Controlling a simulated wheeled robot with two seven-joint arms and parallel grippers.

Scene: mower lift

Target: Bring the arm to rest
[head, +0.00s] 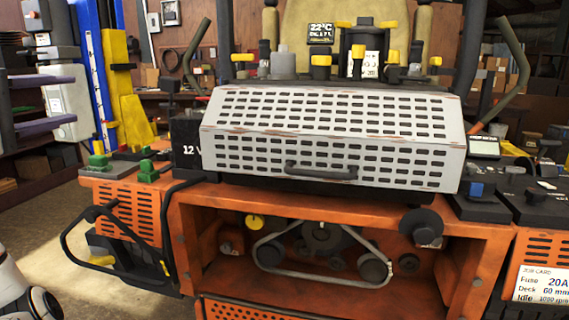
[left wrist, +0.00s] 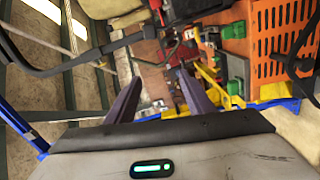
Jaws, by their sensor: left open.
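My left gripper (head: 72,98) is at the far left of the head view, raised, with its two purple-grey fingers spread apart and nothing between them. It is apart from the mower. In the left wrist view, the same open fingers (left wrist: 158,92) point away from the camera, and no object touches them. My right gripper is in neither view. The mower's orange body (head: 188,240) fills the middle of the head view. Its white slotted hood (head: 330,115) has a dark handle (head: 320,172).
A blue post (head: 95,70) and a yellow upright (head: 132,115) stand between my left gripper and the mower. A black bent-bar frame (head: 75,235) juts out at the mower's left. An open bay with a belt (head: 345,228) lies under the hood. Bare floor shows at lower left.

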